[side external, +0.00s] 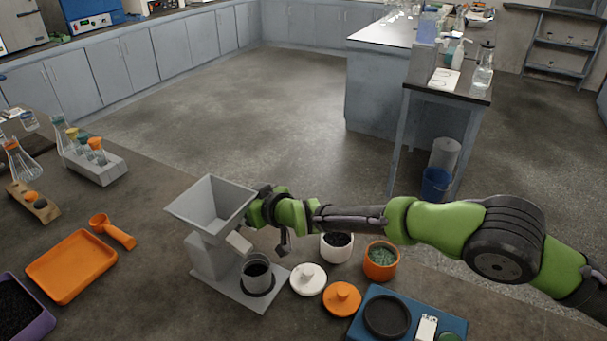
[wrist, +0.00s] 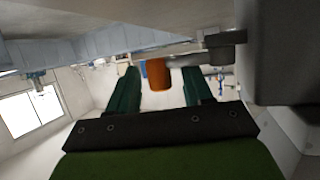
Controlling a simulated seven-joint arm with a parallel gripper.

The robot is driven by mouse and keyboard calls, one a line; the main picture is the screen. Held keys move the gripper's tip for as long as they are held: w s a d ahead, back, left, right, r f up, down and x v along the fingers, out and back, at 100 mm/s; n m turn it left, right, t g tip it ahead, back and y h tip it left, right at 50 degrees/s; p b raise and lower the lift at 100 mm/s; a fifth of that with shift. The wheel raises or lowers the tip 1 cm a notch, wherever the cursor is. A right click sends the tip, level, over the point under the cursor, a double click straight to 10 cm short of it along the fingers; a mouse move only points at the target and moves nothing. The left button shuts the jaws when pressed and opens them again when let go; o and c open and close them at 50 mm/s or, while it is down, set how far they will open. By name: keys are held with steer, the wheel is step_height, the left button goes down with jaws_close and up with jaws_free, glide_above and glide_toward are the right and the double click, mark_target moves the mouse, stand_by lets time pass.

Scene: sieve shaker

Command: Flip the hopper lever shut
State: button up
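The grey hopper (side external: 212,205) stands on its base plate, with its square funnel on top and a chute facing right. A metal cup (side external: 257,272) with dark contents stands below the chute. In the wrist view the lever shows as an orange handle (wrist: 158,75) on a grey arm (wrist: 213,55). My gripper (wrist: 160,88) is open, with its two teal fingers on either side of the orange handle and a visible gap on each side. In the side view my gripper (side external: 262,208) is against the hopper's right side, and the lever is hidden there.
A white pot (side external: 336,252) and an orange pot (side external: 381,262) stand right of the hopper below my arm. White (side external: 308,279) and orange (side external: 342,298) lids and a blue scale (side external: 455,325) lie in front. An orange tray (side external: 70,265) and scoop (side external: 112,230) are at left.

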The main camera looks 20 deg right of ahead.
steer(key=shift+r, duration=0.1)
steer(key=shift+s+d+r, duration=0.3)
steer(key=shift+s+d, duration=0.05)
steer(key=shift+s, duration=0.05)
steer(key=v, duration=1.5)
steer(key=shift+s, duration=0.35)
steer(key=shift+d, duration=0.15)
steer(key=shift+c, duration=0.2)
